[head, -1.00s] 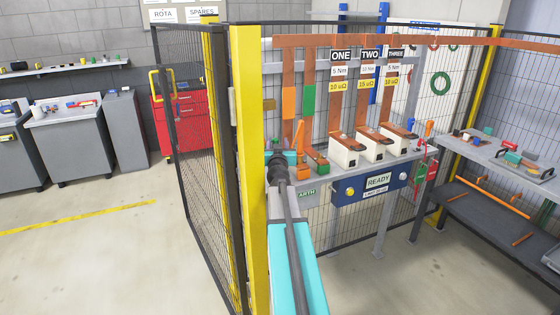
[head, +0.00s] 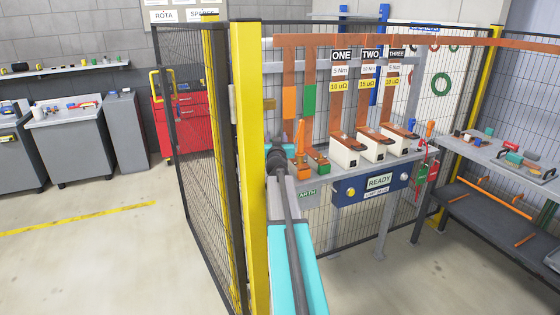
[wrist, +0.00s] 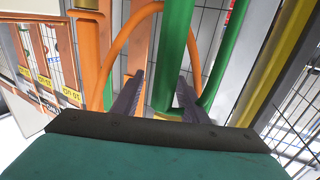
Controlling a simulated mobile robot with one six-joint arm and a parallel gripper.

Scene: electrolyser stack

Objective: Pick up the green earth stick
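In the wrist view, the two dark fingers of my gripper (wrist: 161,98) are spread, with a visible gap between them. A green tube (wrist: 174,50) runs down into the space between the fingers, nearer the right one. A second green length (wrist: 228,60) slants just right of it, and they appear to meet low by the right finger. I cannot tell whether the fingers touch the green. In the head view, my fingers and the green stick are not clearly visible behind my arm and the yellow post. A green block (head: 319,164) sits on the bench, beside an upright orange stick (head: 300,137).
An orange loop (wrist: 125,35) arches close to my left finger in the wrist view. The yellow fence post (head: 248,150) stands close left of my arm. White blocks (head: 343,152) with copper links, and a blue READY panel (head: 370,187), lie to the right.

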